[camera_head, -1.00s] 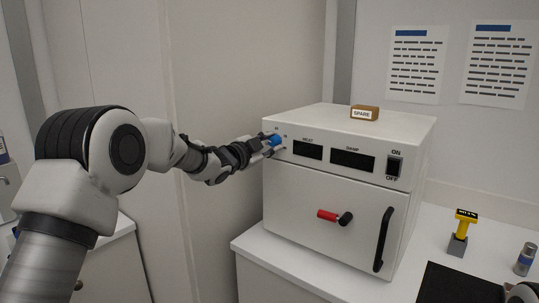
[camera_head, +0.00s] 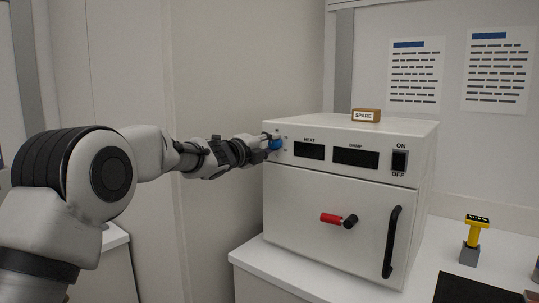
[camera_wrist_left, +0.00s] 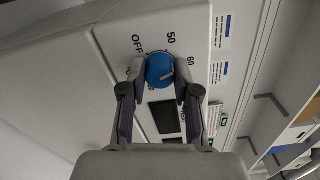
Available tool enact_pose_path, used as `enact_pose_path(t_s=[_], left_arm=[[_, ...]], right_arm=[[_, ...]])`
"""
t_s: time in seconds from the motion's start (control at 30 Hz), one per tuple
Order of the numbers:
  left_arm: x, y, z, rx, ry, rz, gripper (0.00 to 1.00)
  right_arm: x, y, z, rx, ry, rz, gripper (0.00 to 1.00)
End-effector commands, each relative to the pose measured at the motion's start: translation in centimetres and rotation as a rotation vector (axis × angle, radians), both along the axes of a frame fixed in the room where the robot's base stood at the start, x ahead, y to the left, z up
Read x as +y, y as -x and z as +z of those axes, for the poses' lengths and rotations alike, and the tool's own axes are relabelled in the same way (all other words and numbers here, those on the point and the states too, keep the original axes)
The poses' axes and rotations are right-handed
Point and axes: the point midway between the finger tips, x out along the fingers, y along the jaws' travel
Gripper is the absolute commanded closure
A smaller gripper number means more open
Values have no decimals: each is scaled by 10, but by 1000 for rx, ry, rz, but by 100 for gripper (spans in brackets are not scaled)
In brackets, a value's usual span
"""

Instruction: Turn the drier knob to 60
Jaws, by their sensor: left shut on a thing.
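The drier (camera_head: 340,190) is a white box on a white counter, with two dark display windows. Its blue knob (camera_head: 275,144) is at the upper left of the front face. In the left wrist view the knob (camera_wrist_left: 159,71) shows between my fingers, with OFF, 50 and 60 printed around it. A short pale line on the knob points up and right, roughly between 50 and 60; its exact reading is hard to tell. My left gripper (camera_wrist_left: 160,80) is shut on the knob, one finger on each side. My right gripper is not seen.
An ON/OFF switch (camera_head: 399,160) is at the drier's upper right. A red-and-black latch (camera_head: 331,218) and a black door handle (camera_head: 391,242) stick out below. A SPARE block (camera_head: 366,116) sits on top. A yellow-topped stamp-like thing (camera_head: 474,237) stands on the counter to the right.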

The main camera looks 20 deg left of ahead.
Motion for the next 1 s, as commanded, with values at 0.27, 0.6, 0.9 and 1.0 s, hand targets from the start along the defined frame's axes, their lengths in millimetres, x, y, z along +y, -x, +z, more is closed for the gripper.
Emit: enact_pose_path(t_s=[0.27, 0.6, 0.9, 1.0], left_arm=[[-1, 0, -5, -69, -200, -1, 100], [-1, 0, -3, -112, -322, -3, 100], [-1, 0, -4, -117, -339, -2, 100], [-1, 0, -4, -116, -339, -2, 100]], right_arm=[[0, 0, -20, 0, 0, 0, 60], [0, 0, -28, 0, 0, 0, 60], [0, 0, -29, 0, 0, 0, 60], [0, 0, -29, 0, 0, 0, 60]])
